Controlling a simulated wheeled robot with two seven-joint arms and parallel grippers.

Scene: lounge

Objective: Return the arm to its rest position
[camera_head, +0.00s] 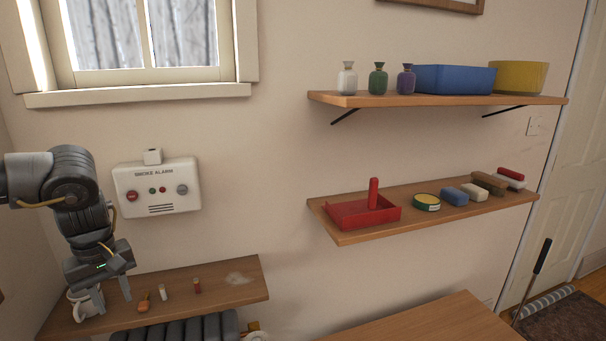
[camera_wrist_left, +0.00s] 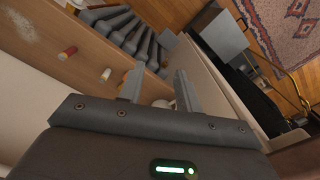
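My left arm (camera_head: 78,195) comes in from the left with its forearm bent downward. My left gripper (camera_head: 113,295) points down over the left part of the low wooden shelf. Its two fingers stand apart. In the left wrist view the gripper (camera_wrist_left: 158,86) also has its fingers spread, with nothing clearly held between them. A white mug (camera_head: 77,310) stands on the shelf just left of and partly behind the fingers; whether they touch it I cannot tell. My right gripper shows in neither view.
The low shelf (camera_head: 225,288) holds several small items, including an orange one (camera_head: 144,303), and a pale patch. A radiator (camera_head: 185,330) is below it. A smoke alarm (camera_head: 157,188) hangs above. Two wall shelves (camera_head: 345,238) (camera_head: 440,101) at right carry a red tray, bottles and bins.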

